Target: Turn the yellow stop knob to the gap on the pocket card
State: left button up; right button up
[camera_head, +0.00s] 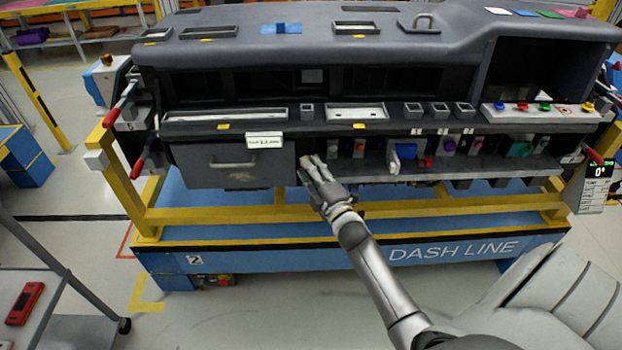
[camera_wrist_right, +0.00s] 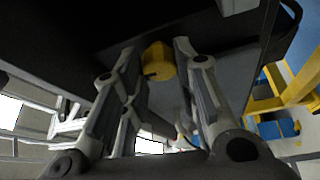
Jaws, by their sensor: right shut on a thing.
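The yellow stop knob (camera_wrist_right: 158,62) shows in the right wrist view, under a dark panel. My right gripper (camera_head: 311,164) is shut on it, with one finger on each side. In the head view the gripper is at the right edge of the grey glove box door (camera_head: 238,166), and the knob is hidden behind it. A small white card (camera_head: 264,141) with print too small to read surely is at the door's upper right. My left gripper is not in view.
The dashboard (camera_head: 290,55) rests on a yellow and blue frame. A shelf of small coloured parts (camera_head: 450,165) lies right of my gripper. At the far right, a small display (camera_head: 600,170) reads 0°, above a printed sheet (camera_head: 592,196). A cart (camera_head: 75,310) stands lower left.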

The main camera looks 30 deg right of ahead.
jog(key=shift+f+m+t+h+b, duration=0.2)
jog(key=shift+m+t+h+b, duration=0.2)
jog(key=shift+m+b, duration=0.8)
jog(key=o, duration=1.1)
jog(key=shift+c, duration=0.2)
jog(key=v, duration=1.2)
